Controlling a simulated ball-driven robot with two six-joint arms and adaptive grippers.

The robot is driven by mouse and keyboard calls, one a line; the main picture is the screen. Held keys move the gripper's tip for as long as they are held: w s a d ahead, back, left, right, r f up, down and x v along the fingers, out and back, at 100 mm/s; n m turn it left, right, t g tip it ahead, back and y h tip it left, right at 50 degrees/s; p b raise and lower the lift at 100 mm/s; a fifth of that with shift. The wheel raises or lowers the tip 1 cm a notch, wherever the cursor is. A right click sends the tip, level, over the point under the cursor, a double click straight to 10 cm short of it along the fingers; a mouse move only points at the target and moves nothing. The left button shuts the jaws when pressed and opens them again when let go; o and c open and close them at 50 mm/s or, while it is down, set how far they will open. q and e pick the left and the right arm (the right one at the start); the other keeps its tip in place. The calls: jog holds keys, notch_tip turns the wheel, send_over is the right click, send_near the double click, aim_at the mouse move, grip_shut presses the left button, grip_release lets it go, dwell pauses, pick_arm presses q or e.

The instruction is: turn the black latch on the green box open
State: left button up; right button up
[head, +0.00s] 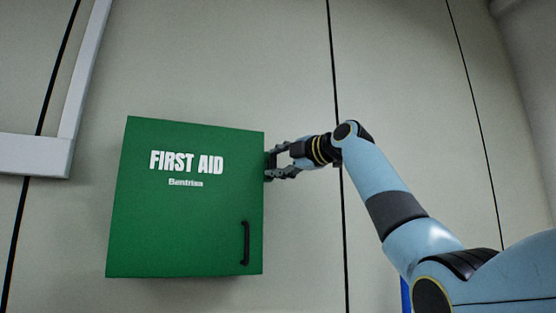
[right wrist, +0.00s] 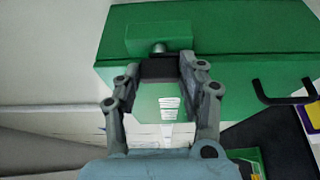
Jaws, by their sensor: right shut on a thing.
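The green box (head: 185,215) with "FIRST AID" on its front is on the pale wall in the head view. Its green side fills the top of the right wrist view (right wrist: 230,45). The black latch (right wrist: 160,69) sticks out from a small green block on that side, on a short metal stem. My right gripper (head: 270,164) is at the box's right side. In the right wrist view its fingers (right wrist: 162,72) are shut on the latch, one on each side. In the head view the latch is hidden or too small to tell. My left gripper is not in view.
A black bar handle (head: 245,243) is at the lower right of the box front; it also shows in the right wrist view (right wrist: 283,96). A pale frame (head: 60,150) is on the wall at the left. The wall right of the box is clear apart from my arm.

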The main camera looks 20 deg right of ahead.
jog(key=shift+f, duration=0.1)
dwell(0.3)
jog(key=o, duration=1.2)
jog(key=shift+c, duration=0.2)
jog(key=shift+s, duration=0.1)
jog(key=v, duration=1.1)
jog(key=shift+s+d, duration=0.2)
jog(key=shift+s, duration=0.15)
